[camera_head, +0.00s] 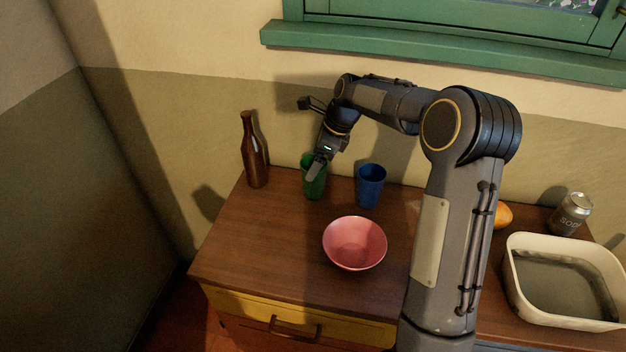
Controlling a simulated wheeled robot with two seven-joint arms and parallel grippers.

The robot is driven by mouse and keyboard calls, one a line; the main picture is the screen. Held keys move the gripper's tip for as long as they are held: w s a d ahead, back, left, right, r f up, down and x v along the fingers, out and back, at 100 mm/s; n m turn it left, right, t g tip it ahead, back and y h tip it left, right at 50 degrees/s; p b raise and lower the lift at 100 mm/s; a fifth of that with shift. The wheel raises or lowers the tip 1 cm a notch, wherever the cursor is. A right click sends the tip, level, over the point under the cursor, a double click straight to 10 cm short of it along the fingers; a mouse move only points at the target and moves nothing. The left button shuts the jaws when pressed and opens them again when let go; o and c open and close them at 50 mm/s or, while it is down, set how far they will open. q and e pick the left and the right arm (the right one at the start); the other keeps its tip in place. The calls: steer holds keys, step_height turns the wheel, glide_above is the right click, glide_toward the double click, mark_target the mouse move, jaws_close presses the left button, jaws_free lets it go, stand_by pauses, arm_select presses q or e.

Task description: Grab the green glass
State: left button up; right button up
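The green glass (314,188) stands upright at the back of the wooden cabinet top, between a brown bottle and a blue glass. My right arm reaches in from the lower right, and its gripper (318,166) points down at the green glass. One finger shows in front of the glass's upper part and overlaps its rim in the picture. The other finger is hidden, so I cannot tell whether the gripper is closed on the glass or touches it. My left gripper is not in view.
The brown bottle (254,152) stands to the left and the blue glass (369,187) close to the right. A pink bowl (355,243) is in front. An orange fruit (503,215), a soda can (571,214) and a white basin (516,284) are at right. The cabinet top's front left (262,262) is clear.

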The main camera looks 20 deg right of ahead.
steer(key=x, duration=0.4)
steer(key=shift+s, duration=0.1)
steer(key=c, duration=1.1)
steer(key=shift+o, duration=0.2)
